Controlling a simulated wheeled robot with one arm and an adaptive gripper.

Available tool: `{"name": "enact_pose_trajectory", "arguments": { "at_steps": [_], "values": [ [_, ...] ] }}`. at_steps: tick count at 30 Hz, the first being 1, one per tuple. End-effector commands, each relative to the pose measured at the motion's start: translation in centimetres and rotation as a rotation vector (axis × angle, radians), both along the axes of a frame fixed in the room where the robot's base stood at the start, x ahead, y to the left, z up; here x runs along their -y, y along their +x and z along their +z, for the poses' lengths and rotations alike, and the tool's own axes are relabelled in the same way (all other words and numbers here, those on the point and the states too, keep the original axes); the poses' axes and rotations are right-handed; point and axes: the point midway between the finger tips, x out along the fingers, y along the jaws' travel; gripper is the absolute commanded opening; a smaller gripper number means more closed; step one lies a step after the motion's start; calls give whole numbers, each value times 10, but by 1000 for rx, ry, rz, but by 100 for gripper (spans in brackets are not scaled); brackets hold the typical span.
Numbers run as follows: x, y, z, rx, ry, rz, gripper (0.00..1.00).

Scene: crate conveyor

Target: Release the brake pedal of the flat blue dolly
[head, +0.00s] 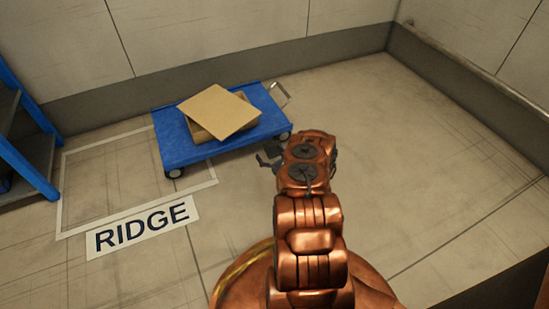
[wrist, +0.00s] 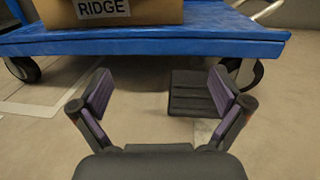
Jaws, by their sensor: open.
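The flat blue dolly (head: 175,142) stands by the back wall in the head view; its near edge (wrist: 150,46) crosses the top of the wrist view. A dark ribbed brake pedal (wrist: 198,94) juts out low at the dolly's near edge, right of centre in the wrist view. My gripper (wrist: 163,92) is open and empty. The pedal shows between its fingers, beyond them and close to the right one, which overlaps the pedal's right side. I cannot tell whether they touch.
A cardboard box (wrist: 60,14) labelled RIDGE sits on the dolly, with a tilted cardboard sheet (head: 219,110) on top. A floor sign (head: 143,227) reads RIDGE beside a white outline (head: 62,195). A blue rack (head: 22,150) stands at left. Floor to the right is clear.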

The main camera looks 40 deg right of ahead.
Motion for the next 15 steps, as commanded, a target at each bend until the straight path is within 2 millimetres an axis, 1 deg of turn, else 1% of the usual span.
{"name": "enact_pose_trajectory", "arguments": {
  "at_steps": [1, 3, 6, 8, 10, 13, 15],
  "values": [
    [10, -13, -23, -12, 1, -36, 100],
    [20, -27, -41, -26, 2, -77, 100],
    [30, -40, -56, -36, 2, -115, 100],
    [33, -44, -60, -40, 1, -127, 100],
    [36, -43, -62, -40, -1, -133, 100],
    [39, -35, -63, -39, -1, -133, 100],
    [41, -25, -63, -38, -1, -131, 100]
  ]
}}
